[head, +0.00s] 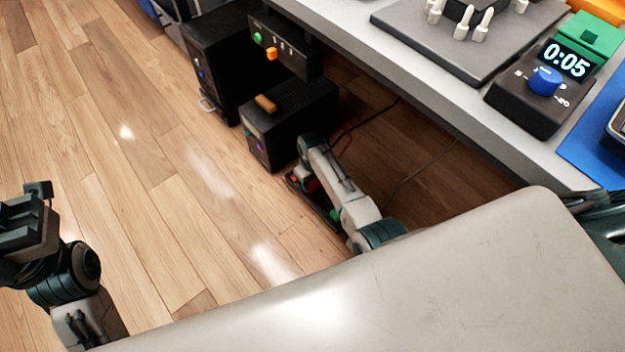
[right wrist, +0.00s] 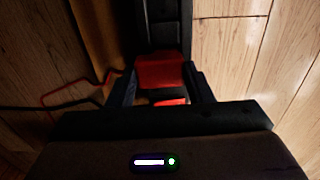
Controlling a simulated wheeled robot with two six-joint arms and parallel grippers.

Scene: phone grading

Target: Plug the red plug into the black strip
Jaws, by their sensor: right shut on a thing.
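The red plug (right wrist: 160,72) sits between the two dark fingers of my right gripper (right wrist: 160,88) in the right wrist view, and the gripper is shut on it. The black strip (right wrist: 163,28) runs away beyond the plug, and the plug overlaps its near end; whether it is seated in a socket I cannot tell. In the head view the strip (head: 326,213) lies on the floor, mostly covered by my right arm. A bit of red (head: 293,178) shows there. My left gripper (head: 32,225) is raised at the far left, away from the strip; its jaws are unclear.
A black box (head: 300,110) with a tan piece on top stands on the floor just beyond the strip, and a taller black cabinet (head: 215,60) stands behind. The desk edge (head: 440,108) overhangs on the right. Thin cables (right wrist: 75,95) run left of the plug. Floor at left is clear.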

